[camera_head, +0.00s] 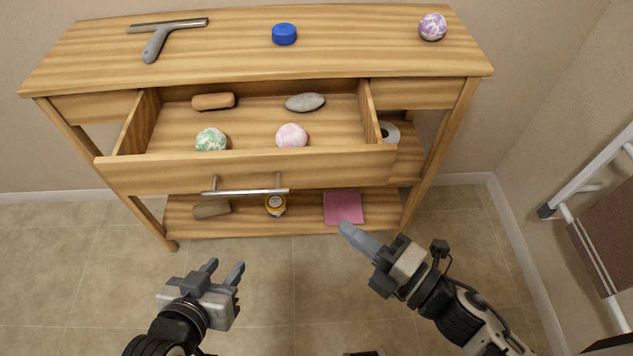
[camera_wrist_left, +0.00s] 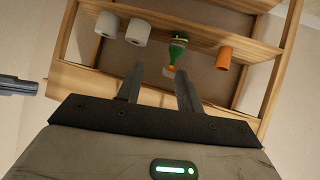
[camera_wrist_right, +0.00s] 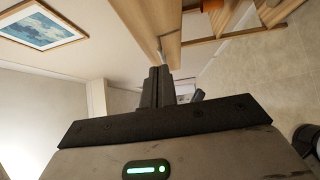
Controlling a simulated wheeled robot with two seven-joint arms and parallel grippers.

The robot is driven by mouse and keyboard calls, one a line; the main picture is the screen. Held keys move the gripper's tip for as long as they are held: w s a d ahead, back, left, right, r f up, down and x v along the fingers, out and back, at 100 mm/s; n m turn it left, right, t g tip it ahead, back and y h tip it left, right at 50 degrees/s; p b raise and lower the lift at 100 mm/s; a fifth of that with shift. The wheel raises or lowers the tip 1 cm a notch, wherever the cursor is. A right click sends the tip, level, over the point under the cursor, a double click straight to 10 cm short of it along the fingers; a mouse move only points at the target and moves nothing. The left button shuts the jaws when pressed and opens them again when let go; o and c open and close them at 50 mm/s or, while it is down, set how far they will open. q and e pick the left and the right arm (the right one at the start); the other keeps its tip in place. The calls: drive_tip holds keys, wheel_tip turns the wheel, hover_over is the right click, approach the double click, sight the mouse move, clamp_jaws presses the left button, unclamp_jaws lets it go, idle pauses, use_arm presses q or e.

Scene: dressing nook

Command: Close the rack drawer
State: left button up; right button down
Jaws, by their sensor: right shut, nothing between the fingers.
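The wooden rack (camera_head: 300,50) stands against the wall in the head view. Its drawer (camera_head: 250,174) is pulled out toward me, with a metal bar handle (camera_head: 245,191) on its front. The drawer holds a brown roll (camera_head: 213,101), a grey stone (camera_head: 305,102), a green-white ball (camera_head: 211,140) and a pink ball (camera_head: 291,136). My left gripper (camera_head: 226,268) is open and empty, below and in front of the drawer, apart from it. My right gripper (camera_head: 345,230) is shut and empty, below and to the right of the handle, apart from the drawer.
On the rack top are a squeegee (camera_head: 165,36), a blue puck (camera_head: 284,34) and a purple-white ball (camera_head: 432,27). The lower shelf holds a pink cloth (camera_head: 343,208), a yellow-white item (camera_head: 275,206) and a brown cylinder (camera_head: 211,209). A white rail (camera_head: 590,172) stands at right. The floor in front is clear.

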drive_tip(key=x, duration=0.3)
drive_tip(key=w+d+p+x, duration=0.1)
drive_tip(key=x, duration=0.6)
drive_tip(key=shift+w+d, duration=0.25)
drive_tip(key=shift+w, duration=0.55)
